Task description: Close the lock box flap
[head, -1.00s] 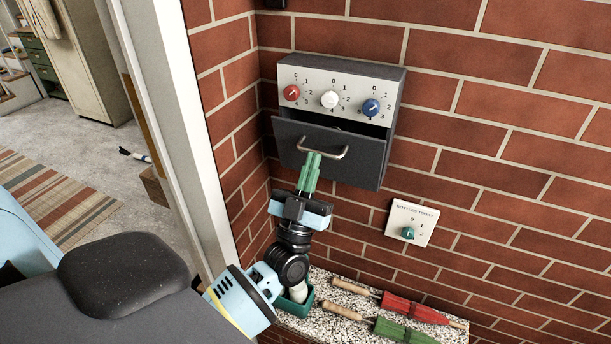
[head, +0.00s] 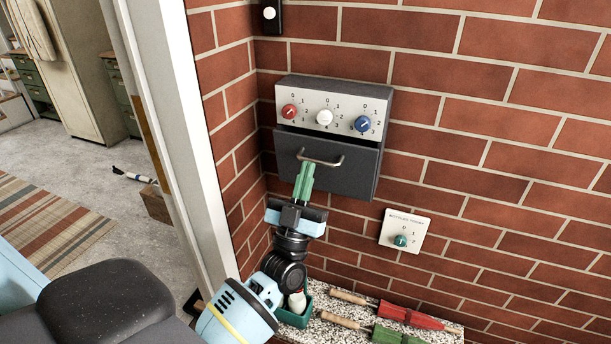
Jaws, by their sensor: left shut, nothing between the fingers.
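The lock box (head: 283,88) hangs on the brick wall, with a pale panel of red, white and blue dials above. Its dark grey flap (head: 352,168) with a metal bar handle (head: 320,159) stands nearly upright against the box front. A thin dark gap shows along its top edge, so I cannot tell whether it is fully shut. My left gripper (head: 304,176) has its green fingers shut and empty at the lower left of the flap, just under the handle. The fingertips look close to or touching the flap. My right gripper is not in view.
A small plate with a green dial (head: 401,240) is on the wall to the right. Below, a speckled ledge (head: 336,337) bears a red umbrella (head: 410,315), a green umbrella (head: 395,336) and a green tray (head: 298,319). A white door frame (head: 178,150) stands left.

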